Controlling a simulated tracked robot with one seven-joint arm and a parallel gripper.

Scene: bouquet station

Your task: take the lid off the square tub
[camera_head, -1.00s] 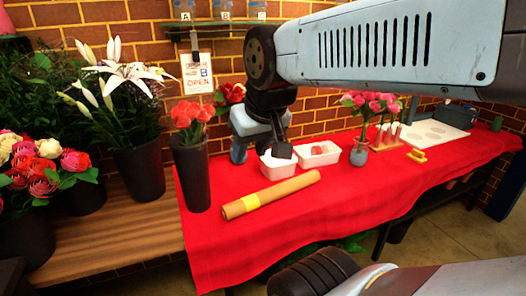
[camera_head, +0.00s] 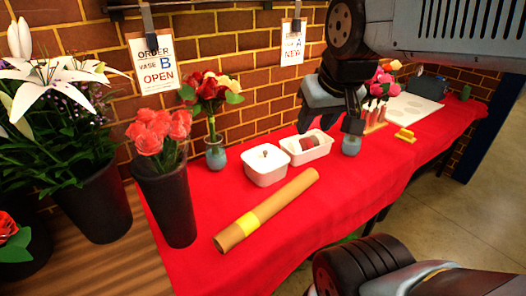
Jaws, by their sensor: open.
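The square white tub (camera_head: 265,173) stands on the red table, left of centre. My gripper (camera_head: 329,124) is open and empty, above and to the right of the tub. It hangs near the open white tray beside the tub, apart from the lid. The lid is in full view.
The open white tray (camera_head: 322,152) holds a reddish-brown thing. A brown paper roll (camera_head: 285,203) lies in front. A blue vase (camera_head: 215,155) with roses stands behind left, and a dark bucket (camera_head: 170,208) farther left. Another small vase (camera_head: 351,145) stands right of the tray.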

